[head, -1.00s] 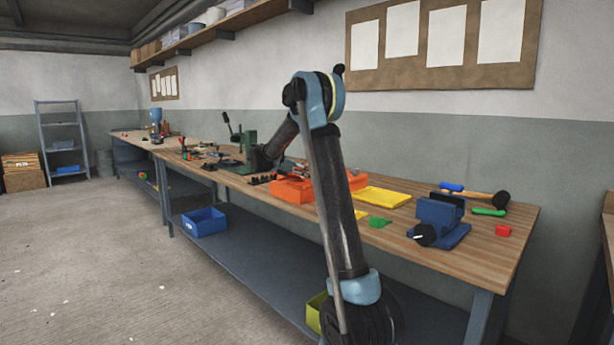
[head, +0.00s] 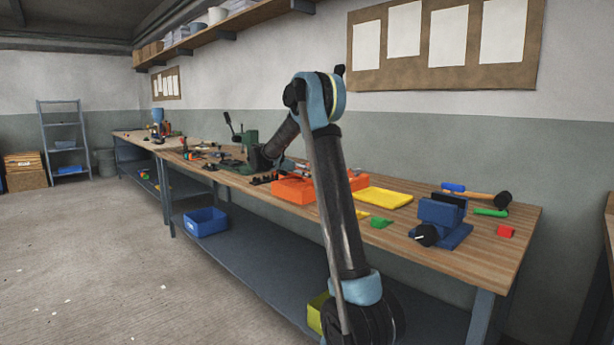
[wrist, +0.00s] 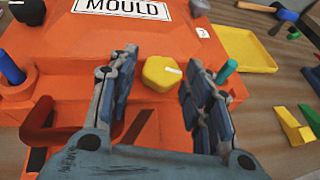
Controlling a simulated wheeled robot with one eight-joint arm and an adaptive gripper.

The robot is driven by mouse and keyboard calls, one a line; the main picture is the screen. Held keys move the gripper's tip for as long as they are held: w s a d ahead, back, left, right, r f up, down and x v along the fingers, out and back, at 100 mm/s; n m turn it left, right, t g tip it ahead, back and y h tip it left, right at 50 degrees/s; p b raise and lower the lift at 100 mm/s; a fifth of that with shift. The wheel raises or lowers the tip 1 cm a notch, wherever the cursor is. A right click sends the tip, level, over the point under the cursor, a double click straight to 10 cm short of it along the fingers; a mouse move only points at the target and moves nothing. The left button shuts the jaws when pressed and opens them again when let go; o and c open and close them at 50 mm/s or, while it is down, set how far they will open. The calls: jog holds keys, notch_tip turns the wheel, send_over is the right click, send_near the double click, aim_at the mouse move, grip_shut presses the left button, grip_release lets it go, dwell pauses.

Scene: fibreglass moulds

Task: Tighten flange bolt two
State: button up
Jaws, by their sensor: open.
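The orange mould (wrist: 70,40) with a "MOULD" label fills much of the wrist view. It lies on the wooden bench, and in the head view the mould (head: 292,190) is partly behind my arm. My gripper (wrist: 160,66) is open over the mould, its two fingers apart. A yellow hexagonal bolt head (wrist: 158,76) with a small unreadable tag shows between the fingers, not clasped. A blue peg-like bolt (wrist: 11,68) stands at the left and a teal one (wrist: 227,71) just right of the right finger. I cannot tell which bolt is number two. My gripper is hidden in the head view.
A yellow tray (wrist: 247,50) lies right of the mould, with yellow (wrist: 293,127) and green pieces (wrist: 312,118) nearby. A blue vise (head: 440,220), a hammer (head: 480,195) and a red block (head: 506,231) are on the bench's right end. A green press (head: 250,140) stands farther left.

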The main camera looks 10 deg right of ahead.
jog(key=v, duration=1.1)
jog(key=shift+a, duration=0.25)
jog(key=shift+o, duration=1.3)
jog(key=s+d+r+n+t+y, duration=0.15)
jog(key=s+n+t+y, duration=0.35)
jog(key=s, duration=0.5)
jog(key=shift+n+t+h, duration=0.3)
jog(key=shift+n+h, duration=0.1)
jog(key=shift+h, duration=0.1)
jog(key=x, duration=1.7)
jog(key=shift+w+a+r, duration=0.2)
jog(key=shift+w, duration=0.05)
jog(key=shift+c, duration=0.4)
